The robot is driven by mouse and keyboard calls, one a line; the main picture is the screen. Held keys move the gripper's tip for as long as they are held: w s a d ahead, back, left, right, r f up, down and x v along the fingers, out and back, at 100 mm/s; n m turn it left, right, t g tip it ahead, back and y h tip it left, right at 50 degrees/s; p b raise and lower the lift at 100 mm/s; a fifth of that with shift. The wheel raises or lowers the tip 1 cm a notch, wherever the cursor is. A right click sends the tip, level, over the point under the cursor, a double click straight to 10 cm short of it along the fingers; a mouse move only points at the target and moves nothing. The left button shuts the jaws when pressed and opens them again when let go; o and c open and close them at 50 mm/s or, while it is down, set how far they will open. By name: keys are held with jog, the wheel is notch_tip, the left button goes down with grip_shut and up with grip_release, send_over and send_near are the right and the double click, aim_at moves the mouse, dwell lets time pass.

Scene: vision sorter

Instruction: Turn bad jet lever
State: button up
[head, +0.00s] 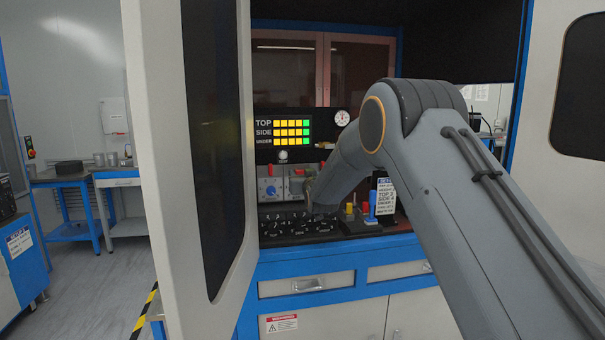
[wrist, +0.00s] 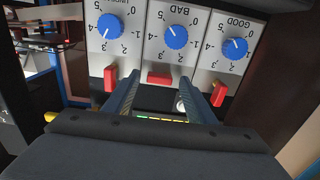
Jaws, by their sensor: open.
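The wrist view shows the panel upside down. The panel marked BAD (wrist: 168,50) is in the middle, with a blue dial (wrist: 176,36) and a red lever (wrist: 159,79) at its lower edge in the picture. This lever looks wide and lies crosswise. My gripper (wrist: 160,86) is open, one finger on each side of the lever in the picture. I cannot tell whether the fingertips reach around it or touch it. In the head view my gripper (head: 309,190) is small at the control panel, partly hidden by my arm.
Other red levers stand left (wrist: 110,78) and right (wrist: 218,92) of the bad one, close to my fingers. The right one belongs to the GOOD panel (wrist: 236,26). In the head view, a lit display (head: 291,130) is above and a cabinet door (head: 165,150) stands left.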

jog(key=shift+w, duration=0.15)
jog(key=shift+c, duration=0.2)
jog(key=c, duration=1)
